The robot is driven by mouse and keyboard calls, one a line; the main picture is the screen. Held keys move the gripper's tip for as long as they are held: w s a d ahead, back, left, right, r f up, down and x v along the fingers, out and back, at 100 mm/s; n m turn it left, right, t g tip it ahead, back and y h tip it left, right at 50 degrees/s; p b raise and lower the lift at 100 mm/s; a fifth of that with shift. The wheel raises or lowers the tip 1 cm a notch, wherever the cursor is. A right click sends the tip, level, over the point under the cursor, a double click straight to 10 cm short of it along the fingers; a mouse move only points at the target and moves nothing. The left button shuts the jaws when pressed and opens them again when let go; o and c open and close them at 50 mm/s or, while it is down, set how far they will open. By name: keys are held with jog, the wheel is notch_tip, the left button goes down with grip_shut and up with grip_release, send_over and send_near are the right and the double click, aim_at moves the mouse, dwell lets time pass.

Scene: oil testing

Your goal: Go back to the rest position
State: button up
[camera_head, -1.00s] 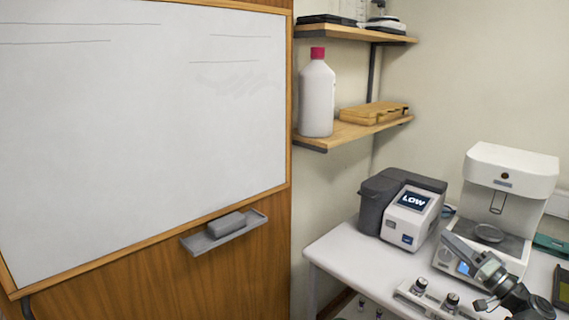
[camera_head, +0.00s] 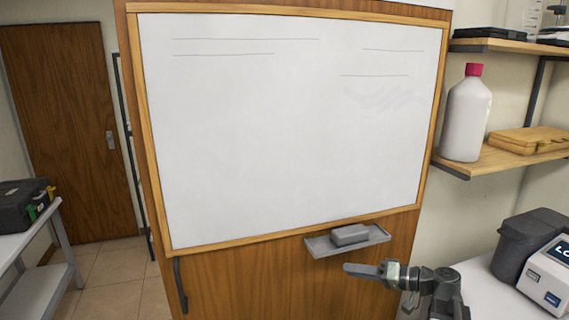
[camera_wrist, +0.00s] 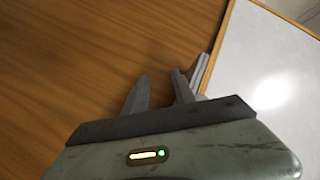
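My gripper (camera_head: 352,269) is at the lower right of the head view, in front of the wooden panel and just below the whiteboard's tray. In the wrist view my gripper (camera_wrist: 162,80) shows its grey fingers apart with a gap between them and nothing held. Wood grain and a corner of the whiteboard (camera_wrist: 270,75) lie beyond the fingers. The whiteboard (camera_head: 280,130) fills the middle of the head view. No marked rest position shows.
A grey tray (camera_head: 373,241) with an eraser (camera_head: 350,235) juts from the panel near my gripper. A white bottle (camera_head: 466,122) stands on the right shelf (camera_head: 490,161). A grey instrument (camera_head: 535,250) sits on the right bench. Floor (camera_head: 113,285) is open at left, before a door (camera_head: 70,130).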

jog(key=s+a+f+n+g+h, duration=0.1)
jog(key=s+a+f+g+h, duration=0.2)
jog(key=a, duration=0.4)
jog(key=s+a+f+n+g+p, duration=0.1)
jog(key=a+f+g, duration=0.1)
jog(key=a+f, duration=0.35)
jog(key=s+a+f+n+g+h, duration=0.1)
jog(key=a+f+g+h, duration=0.15)
jog(key=a, duration=0.55)
jog(key=s+d+f+m+h, duration=0.1)
jog(key=d+f+h, duration=0.2)
jog(key=d, duration=0.2)
jog(key=s+d+f+m+g+h, duration=0.1)
jog(key=s+d+f+m+h, duration=0.1)
jog(key=d, duration=0.4)
jog(key=shift+s+f+h, duration=0.2)
jog(key=shift+f+h, duration=0.25)
jog(key=shift+h, duration=0.8)
